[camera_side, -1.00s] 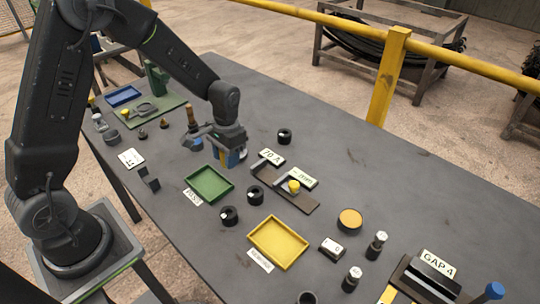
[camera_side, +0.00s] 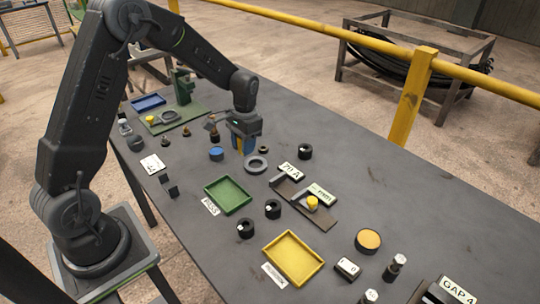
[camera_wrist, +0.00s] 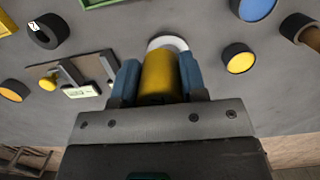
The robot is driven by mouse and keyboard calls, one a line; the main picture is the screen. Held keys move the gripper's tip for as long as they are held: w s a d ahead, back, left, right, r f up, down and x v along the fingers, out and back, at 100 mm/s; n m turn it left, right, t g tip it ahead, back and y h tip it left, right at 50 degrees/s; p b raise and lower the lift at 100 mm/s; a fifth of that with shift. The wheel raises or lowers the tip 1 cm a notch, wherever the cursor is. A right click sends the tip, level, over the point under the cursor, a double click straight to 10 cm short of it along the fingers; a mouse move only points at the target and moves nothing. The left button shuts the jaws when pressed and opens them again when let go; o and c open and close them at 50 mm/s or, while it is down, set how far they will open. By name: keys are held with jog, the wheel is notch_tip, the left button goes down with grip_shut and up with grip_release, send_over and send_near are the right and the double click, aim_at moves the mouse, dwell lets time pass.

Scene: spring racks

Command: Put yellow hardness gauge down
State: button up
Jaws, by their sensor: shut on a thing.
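The yellow hardness gauge (camera_wrist: 158,75) is a yellow cylinder between the two blue fingers of my gripper (camera_wrist: 160,80) in the wrist view. My gripper is shut on it. In the side view my gripper (camera_side: 243,145) points down over the table behind the green tray, and a sliver of the gauge (camera_side: 240,145) shows between its fingers. A grey ring (camera_side: 256,164) lies on the table just in front of the gripper. Whether the gauge touches the table, I cannot tell.
The green tray (camera_side: 243,205), the yellow tray (camera_side: 268,254) and a dark plate with a yellow knob (camera_side: 312,203) are nearer. The table's right rear is clear.

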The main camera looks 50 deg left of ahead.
jog(key=w+a+r, duration=0.2)
jog(key=a, duration=0.4)
jog(key=w+a+r, duration=0.1)
jog(key=a+r, duration=0.1)
jog(key=a, duration=0.5)
send_over(261, 151)
jog(key=w, duration=0.1)
jog(key=f, duration=0.7)
jog(key=shift+w+a, duration=0.15)
jog(key=shift+a, duration=0.2)
jog(key=shift+f, duration=1.95)
jog(key=shift+f, duration=0.2)
jog(key=o, duration=1)
jog(key=shift+r, duration=0.1)
